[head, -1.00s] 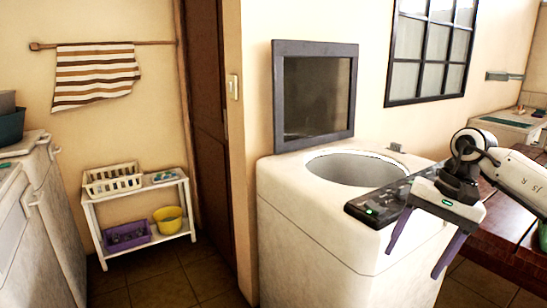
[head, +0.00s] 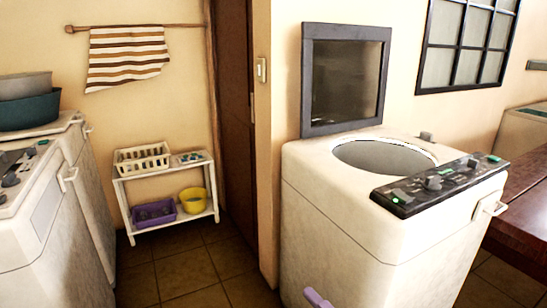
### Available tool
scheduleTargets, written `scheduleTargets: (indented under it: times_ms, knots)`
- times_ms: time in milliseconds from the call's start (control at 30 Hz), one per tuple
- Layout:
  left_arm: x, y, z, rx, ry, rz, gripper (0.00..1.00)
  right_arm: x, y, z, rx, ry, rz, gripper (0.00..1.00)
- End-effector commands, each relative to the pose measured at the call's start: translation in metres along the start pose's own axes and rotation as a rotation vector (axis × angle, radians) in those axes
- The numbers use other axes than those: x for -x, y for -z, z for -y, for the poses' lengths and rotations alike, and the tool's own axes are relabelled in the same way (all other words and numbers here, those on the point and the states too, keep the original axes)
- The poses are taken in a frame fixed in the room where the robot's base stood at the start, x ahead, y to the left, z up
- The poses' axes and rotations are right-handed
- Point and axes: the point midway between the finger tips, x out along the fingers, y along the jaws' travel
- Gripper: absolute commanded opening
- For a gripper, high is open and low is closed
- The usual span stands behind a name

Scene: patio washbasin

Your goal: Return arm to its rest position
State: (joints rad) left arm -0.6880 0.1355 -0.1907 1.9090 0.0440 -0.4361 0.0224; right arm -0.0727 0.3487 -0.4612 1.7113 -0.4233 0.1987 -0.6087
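The white top-loading washing machine (head: 335,220) stands right of centre in the head view. Its lid (head: 344,79) is up, and its round opening (head: 385,157) shows. One purple finger (head: 317,299) pokes in at the bottom edge, in front of the machine. I take it to be part of my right gripper; the rest of that gripper is below the picture, so its opening is hidden. Nothing held shows. My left gripper is out of view.
The machine's dark control panel (head: 431,186) has a green light. A wooden table (head: 528,210) is at right. A white shelf (head: 165,177) with a basket (head: 142,158), purple bin (head: 155,213) and yellow bucket (head: 194,200) is behind. White appliances line the left. Tiled floor is clear between.

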Motion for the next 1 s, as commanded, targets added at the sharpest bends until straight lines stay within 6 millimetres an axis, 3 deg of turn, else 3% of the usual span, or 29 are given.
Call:
scheduleTargets:
  times_ms: [33,100,200,300,433,600,1000]
  knots:
    - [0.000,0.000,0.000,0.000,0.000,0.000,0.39,0.023,-0.011,0.028,-0.205,0.048,0.116,0.68]
    - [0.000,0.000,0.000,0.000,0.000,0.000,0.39,0.059,-0.027,0.067,-0.483,0.107,0.285,0.68]
    - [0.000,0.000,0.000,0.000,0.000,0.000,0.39,0.113,-0.037,0.117,-0.817,0.167,0.504,0.68]
    - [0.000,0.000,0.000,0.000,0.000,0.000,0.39,0.164,-0.034,0.157,-1.079,0.206,0.692,0.68]
    - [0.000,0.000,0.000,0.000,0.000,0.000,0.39,0.214,-0.024,0.190,-1.305,0.230,0.870,0.68]
    - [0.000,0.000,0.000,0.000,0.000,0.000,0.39,0.242,-0.015,0.206,-1.425,0.237,0.970,0.68]
    - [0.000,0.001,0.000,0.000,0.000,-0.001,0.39,0.243,-0.014,0.207,-1.430,0.240,0.976,0.68]
